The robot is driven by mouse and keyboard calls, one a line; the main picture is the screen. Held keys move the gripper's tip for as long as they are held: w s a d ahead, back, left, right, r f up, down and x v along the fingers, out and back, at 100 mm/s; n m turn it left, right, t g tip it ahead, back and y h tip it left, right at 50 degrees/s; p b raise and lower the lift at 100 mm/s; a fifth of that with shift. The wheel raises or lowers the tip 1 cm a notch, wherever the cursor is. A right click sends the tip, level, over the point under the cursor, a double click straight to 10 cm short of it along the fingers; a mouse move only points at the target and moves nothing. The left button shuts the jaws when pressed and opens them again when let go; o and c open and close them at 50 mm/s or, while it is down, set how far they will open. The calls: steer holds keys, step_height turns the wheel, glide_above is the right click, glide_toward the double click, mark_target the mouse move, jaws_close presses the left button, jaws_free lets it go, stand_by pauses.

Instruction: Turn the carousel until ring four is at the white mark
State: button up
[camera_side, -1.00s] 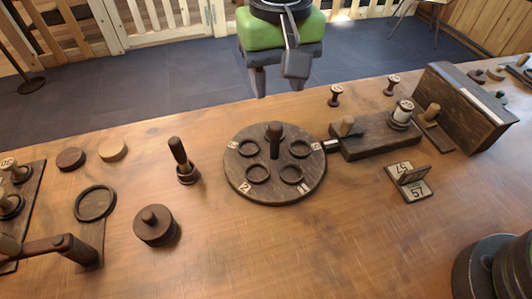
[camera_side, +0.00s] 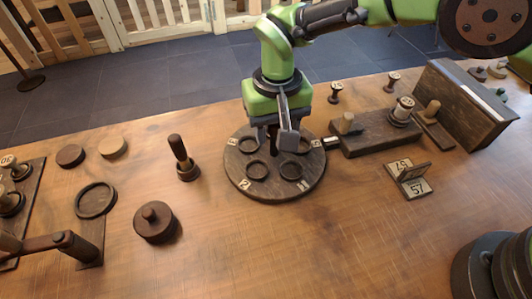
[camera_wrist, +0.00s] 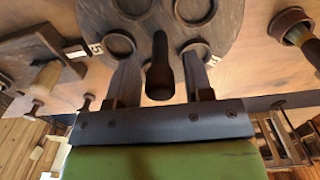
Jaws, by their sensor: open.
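The carousel (camera_side: 274,190) is a round dark wooden disc in the middle of the bench, with several raised rings and small pale number tiles. The front tiles read 2 (camera_side: 244,184) and 1 (camera_side: 302,185); the rear tiles are too small to read surely. The white mark (camera_side: 331,142) is a short pale pointer at the disc's right edge, beside the upper-right tile (camera_side: 316,144).
A dark block (camera_side: 375,137) with a peg and white spool stands right of the disc. A handled tool in a cup (camera_side: 182,160) stands to the left, with a round lidded piece (camera_side: 154,222) nearer. The bench before the disc is clear.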

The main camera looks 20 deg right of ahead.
steer(key=c, duration=0.7)
steer(key=m, duration=0.3)
steer(key=shift+m, duration=0.3)
steer(key=m, duration=0.4)
steer(key=shift+m, duration=0.3)
steer(key=shift+m, duration=0.3)
steer(key=m, duration=0.5)
steer(key=shift+m, duration=0.3)
steer(key=o, duration=0.8)
